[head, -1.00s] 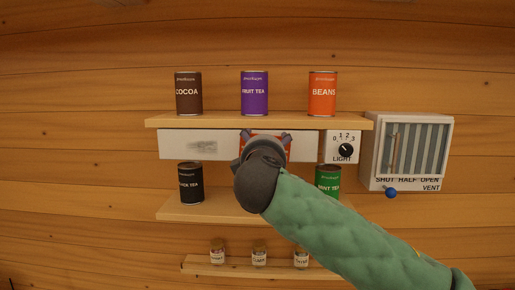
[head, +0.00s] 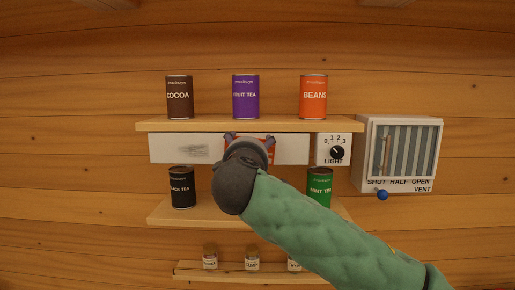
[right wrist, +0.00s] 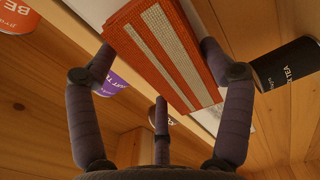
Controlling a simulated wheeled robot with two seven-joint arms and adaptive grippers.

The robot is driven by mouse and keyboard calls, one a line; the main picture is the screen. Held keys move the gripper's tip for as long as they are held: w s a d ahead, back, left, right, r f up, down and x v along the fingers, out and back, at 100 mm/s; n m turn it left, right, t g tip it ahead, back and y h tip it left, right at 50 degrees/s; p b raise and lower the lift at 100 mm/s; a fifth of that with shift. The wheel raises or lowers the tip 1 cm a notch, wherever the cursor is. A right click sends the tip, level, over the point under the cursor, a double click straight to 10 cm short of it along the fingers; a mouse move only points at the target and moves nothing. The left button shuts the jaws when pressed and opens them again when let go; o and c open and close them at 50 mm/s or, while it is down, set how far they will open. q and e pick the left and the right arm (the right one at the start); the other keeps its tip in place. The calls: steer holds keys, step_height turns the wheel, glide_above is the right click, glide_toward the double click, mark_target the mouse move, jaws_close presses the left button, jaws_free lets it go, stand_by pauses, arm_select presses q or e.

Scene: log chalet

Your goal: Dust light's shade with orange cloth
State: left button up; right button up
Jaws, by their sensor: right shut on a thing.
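The light's shade (head: 291,149) is a long white panel under the upper shelf, with a grey dusty smudge (head: 194,151) on its left part. My right gripper (head: 249,138) is in front of the shade's middle, right of the smudge. It is shut on the orange cloth (head: 269,147), a folded pad with pale stripes. In the right wrist view the cloth (right wrist: 165,50) sits between the fingers, over the white shade (right wrist: 205,115); I cannot tell whether it touches. The gripper hides part of the shade and cloth. My left gripper is not in view.
Cocoa (head: 179,97), fruit tea (head: 246,97) and beans (head: 313,97) cans stand on the upper shelf (head: 210,125). Black tea (head: 181,187) and mint tea (head: 319,188) cans stand below. The light knob (head: 337,152) and vent (head: 400,155) are at right.

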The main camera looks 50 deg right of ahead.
mark_target(177, 144)
steer(key=shift+w+a, duration=1.25)
steer(key=shift+w, duration=0.2)
steer(key=shift+w+a+p, duration=0.25)
steer(key=shift+w+a, duration=0.9)
steer(key=shift+w, duration=0.2)
steer(key=shift+w+a+p, duration=0.25)
steer(key=shift+w+a, duration=0.85)
steer(key=shift+w, duration=0.25)
steer(key=shift+w+a+f+p, duration=0.1)
steer(key=shift+w+a+p, duration=0.25)
steer(key=shift+w+a, duration=0.9)
steer(key=shift+w+a+p, duration=0.35)
steer(key=shift+w+a, duration=0.7)
steer(key=shift+w, duration=0.4)
steer(key=shift+b+v, duration=0.4)
steer(key=shift+v, duration=0.7)
steer(key=shift+b+v, duration=0.4)
steer(key=shift+v, duration=1.45)
steer(key=shift+s, duration=0.15)
steer(key=shift+v, duration=1.45)
